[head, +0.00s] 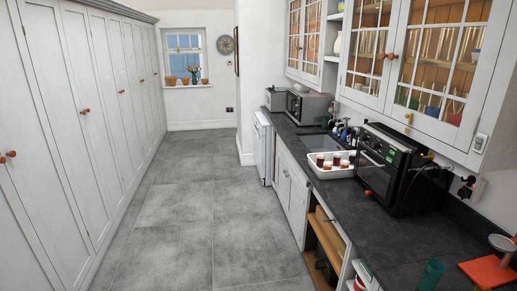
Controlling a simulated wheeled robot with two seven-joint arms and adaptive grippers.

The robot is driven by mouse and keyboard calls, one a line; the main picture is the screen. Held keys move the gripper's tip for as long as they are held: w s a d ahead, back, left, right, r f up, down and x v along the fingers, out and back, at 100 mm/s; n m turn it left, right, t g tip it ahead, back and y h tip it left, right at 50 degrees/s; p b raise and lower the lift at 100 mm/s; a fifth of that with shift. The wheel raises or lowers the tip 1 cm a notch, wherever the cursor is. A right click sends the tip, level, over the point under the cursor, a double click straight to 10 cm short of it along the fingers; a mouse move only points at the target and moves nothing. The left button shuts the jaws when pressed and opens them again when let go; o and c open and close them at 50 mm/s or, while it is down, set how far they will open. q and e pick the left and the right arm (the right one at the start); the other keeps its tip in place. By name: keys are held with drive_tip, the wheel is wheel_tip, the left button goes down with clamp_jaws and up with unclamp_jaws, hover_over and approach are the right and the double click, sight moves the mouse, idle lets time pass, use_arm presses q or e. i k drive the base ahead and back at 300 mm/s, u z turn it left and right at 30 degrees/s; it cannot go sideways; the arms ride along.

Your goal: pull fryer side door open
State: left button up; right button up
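A glazed wall cabinet hangs at the upper right of the head view, above the counter. Its left glazed door (345,88) and right glazed door (398,103) look shut, with small round wooden knobs (391,56) near where they meet. Glasses and cups show behind the panes. A black oven-like appliance (374,160) with a front handle and a lit display stands on the counter below; it may be the fryer, and its front door looks shut. Neither of my grippers is in view.
The dark counter (345,205) runs along the right, with a white tray (326,174) of jars beside the black appliance. A red board (490,271) and a green cup (430,274) are near the front. Tall cupboards (60,130) line the left. The tiled floor (190,200) between is clear.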

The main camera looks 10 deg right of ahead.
sight(461, 137)
drive_tip(key=z, duration=0.4)
drive_tip(key=i, duration=1.85)
drive_tip(key=z, duration=0.45)
